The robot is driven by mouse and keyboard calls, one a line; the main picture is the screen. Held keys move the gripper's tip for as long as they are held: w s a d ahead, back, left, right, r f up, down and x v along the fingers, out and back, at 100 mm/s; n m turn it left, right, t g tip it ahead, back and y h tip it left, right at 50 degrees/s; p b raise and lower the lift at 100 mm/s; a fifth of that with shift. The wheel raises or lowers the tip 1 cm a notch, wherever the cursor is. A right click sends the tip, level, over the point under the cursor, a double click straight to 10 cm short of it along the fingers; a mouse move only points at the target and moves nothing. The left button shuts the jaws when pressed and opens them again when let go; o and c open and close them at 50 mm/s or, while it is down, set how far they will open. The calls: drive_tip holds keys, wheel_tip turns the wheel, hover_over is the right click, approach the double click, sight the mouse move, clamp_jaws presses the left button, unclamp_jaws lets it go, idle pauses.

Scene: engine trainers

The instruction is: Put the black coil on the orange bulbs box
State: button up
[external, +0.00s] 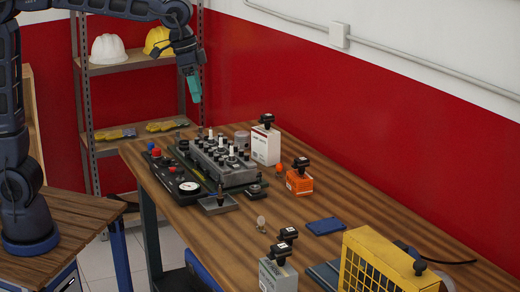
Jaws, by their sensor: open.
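The orange box (299,184) stands on the wooden workbench, right of the engine trainer. A small black part (302,164) sits on its top. Similar black parts sit on the white box (266,147) behind it, one on top (267,119), and at the grey-white box (278,277) in front, two there (288,234). I cannot tell which of these is the black coil. My gripper (194,88), with teal fingers, hangs open high above the far left end of the bench. It is far from the orange box, and I see nothing held in it.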

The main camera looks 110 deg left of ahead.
drive_tip(key=s+d+f+m+t, duration=0.1)
drive_tip(key=s+d+f+m, duration=0.1)
drive_tip(key=s+d, duration=1.2)
drive_tip(key=s+d+f+m, duration=0.1)
drive_tip(key=s+f, duration=0.2)
drive_tip(key=s, duration=0.4)
drive_tip(key=s+d+f+m+t, duration=0.1)
drive_tip(key=s+f, duration=0.3)
drive_tip(key=s, duration=0.4)
drive_tip(key=shift+d+f+h, duration=0.2)
drive_tip(key=shift+d+h, duration=0.1)
drive_tip(key=shift+d, duration=0.4)
